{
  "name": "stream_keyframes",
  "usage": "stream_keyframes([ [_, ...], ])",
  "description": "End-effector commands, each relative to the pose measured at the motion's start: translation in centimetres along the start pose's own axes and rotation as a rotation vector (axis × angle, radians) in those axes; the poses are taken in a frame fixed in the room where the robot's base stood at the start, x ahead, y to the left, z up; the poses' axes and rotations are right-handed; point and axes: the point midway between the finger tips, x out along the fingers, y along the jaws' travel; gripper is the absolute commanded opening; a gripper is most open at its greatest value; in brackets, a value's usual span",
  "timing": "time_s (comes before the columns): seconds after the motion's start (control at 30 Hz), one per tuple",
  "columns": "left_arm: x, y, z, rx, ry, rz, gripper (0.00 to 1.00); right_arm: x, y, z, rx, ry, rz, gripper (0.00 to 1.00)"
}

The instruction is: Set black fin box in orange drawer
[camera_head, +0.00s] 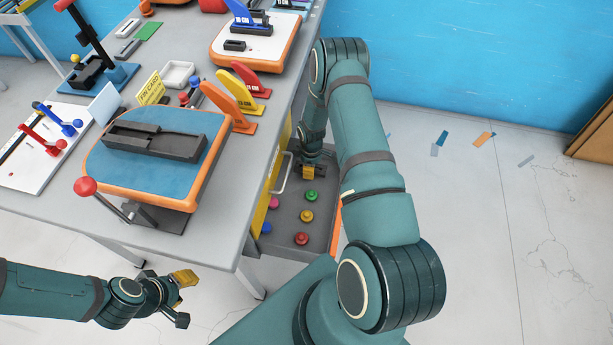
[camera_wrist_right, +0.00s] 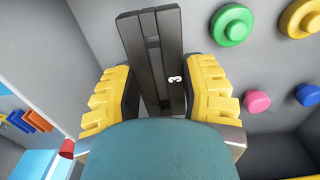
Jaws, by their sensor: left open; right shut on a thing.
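A dark fin box (camera_wrist_right: 152,50) with a long slot and a small white mark sits between the yellow finger pads of my right gripper (camera_wrist_right: 162,92), which is shut on it. In the head view my right gripper (camera_head: 311,172) is down inside the far end of the open orange-edged drawer (camera_head: 336,225); the held box is mostly hidden there. I cannot tell whether the box touches the drawer floor. My left gripper (camera_head: 183,291) is open and empty, low beside the table's front edge.
Several coloured knobs, including a red one (camera_head: 301,238) and a green one (camera_head: 312,195), stand in the drawer. On the grey table (camera_head: 225,225) are a blue board (camera_head: 110,165) with another black box (camera_head: 150,141), and coloured fins (camera_head: 229,107). Floor at right is mostly clear.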

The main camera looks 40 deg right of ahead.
Motion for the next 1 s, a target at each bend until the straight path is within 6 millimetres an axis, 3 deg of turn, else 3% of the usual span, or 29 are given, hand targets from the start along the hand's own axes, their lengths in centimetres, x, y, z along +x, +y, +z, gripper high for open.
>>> stream_keyframes([
  [0.4, 0.9, -0.3, -0.1, 0.001, 0.005, 0.000, 0.41, 4.2, 0.0, 0.0, 0.000, 0.000, 0.000, 0.07],
  [0.8, 1.3, -0.5, -0.2, 0.001, 0.007, 0.000, 0.41, 4.5, 0.0, 0.0, 0.000, 0.001, 0.001, 0.07],
  [0.83, 1.2, -0.5, -0.2, 0.001, 0.007, 0.000, 0.41, 4.4, 0.0, 0.0, 0.000, 0.000, 0.001, 0.58],
  [0.87, 1.2, -0.4, -0.2, 0.001, 0.007, 0.000, 0.41, 4.4, 0.0, 0.0, 0.000, 0.000, 0.001, 0.68],
  [0.9, 1.2, -0.4, -0.2, 0.001, 0.007, 0.000, 0.41, 4.4, 0.0, 0.0, 0.000, 0.000, 0.001, 0.72],
  [1.0, 1.2, -0.4, -0.2, 0.001, 0.007, 0.000, 0.41, 4.3, 0.0, 0.0, 0.000, 0.000, 0.001, 0.72],
])
